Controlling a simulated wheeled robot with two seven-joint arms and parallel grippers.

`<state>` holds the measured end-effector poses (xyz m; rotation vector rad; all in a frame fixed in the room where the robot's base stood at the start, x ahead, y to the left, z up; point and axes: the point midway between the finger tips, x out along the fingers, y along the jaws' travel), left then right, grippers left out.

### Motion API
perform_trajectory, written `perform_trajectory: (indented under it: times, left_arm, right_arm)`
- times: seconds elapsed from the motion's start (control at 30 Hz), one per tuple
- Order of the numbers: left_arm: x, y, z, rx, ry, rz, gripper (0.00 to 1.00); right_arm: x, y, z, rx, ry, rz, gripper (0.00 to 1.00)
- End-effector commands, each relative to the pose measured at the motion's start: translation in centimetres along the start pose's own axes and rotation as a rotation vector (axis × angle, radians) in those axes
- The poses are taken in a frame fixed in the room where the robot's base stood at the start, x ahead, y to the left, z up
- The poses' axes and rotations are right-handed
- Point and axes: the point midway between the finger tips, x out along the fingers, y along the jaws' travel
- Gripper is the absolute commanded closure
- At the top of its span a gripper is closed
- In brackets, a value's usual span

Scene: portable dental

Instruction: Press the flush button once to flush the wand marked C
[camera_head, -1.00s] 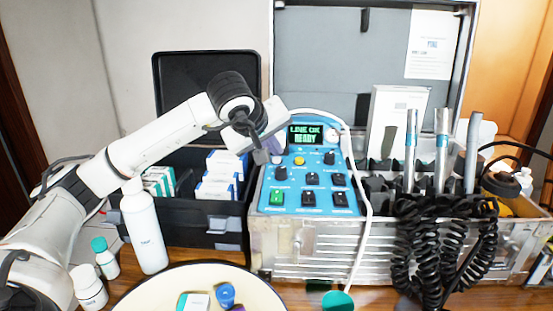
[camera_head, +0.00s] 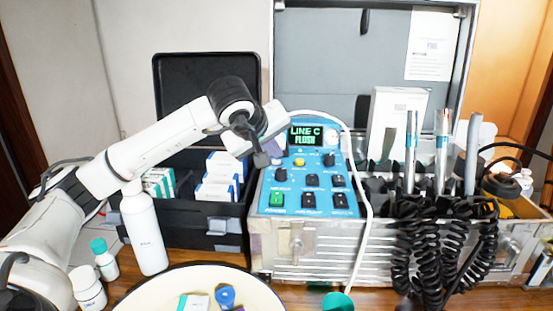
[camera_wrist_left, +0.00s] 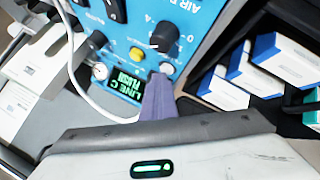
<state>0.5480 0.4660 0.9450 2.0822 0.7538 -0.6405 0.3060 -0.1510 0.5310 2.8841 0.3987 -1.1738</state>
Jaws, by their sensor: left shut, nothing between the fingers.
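The blue control panel (camera_head: 322,176) sits in the open metal case. Its small display (camera_head: 305,135) reads "LINE C FLUSH" in green. A pale round button (camera_head: 277,160) and a yellow button (camera_head: 299,162) lie below the display; I cannot read which is labelled flush. My left gripper (camera_head: 262,160) is shut and empty, its tip beside the pale button. In the left wrist view the closed fingers (camera_wrist_left: 159,95) reach toward the pale button (camera_wrist_left: 167,68); contact is unclear. Several wands, including a silver one (camera_head: 411,150), stand upright at the right; their letters are unreadable.
Black coiled hoses (camera_head: 425,245) hang in front of the case. A white tube (camera_head: 362,215) crosses the panel's right edge. A white bottle (camera_head: 146,235) stands front left, near a round tray (camera_head: 265,285). A black box (camera_head: 205,85) with cartons is at left.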

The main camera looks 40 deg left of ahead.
Motion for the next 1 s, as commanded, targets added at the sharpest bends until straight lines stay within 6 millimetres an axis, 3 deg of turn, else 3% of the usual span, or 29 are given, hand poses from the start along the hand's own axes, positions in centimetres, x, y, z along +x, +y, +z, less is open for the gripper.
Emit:
perform_trajectory:
  times: [0.2,0.63,1.0]
  left_arm:
    - [-1.0,0.7,-0.7,0.001,-0.001,-0.001,1.00]
    - [-1.2,0.9,-0.9,0.000,0.000,0.000,1.00]
    - [-3.7,2.7,-2.7,0.000,0.001,0.000,1.00]
  right_arm:
    - [-1.0,-0.1,-1.0,-0.003,-0.001,0.000,0.63]
    - [-1.2,0.0,-1.1,-0.009,-0.003,0.000,0.63]
    - [-3.5,-0.3,-3.5,-0.008,-0.004,0.000,0.63]
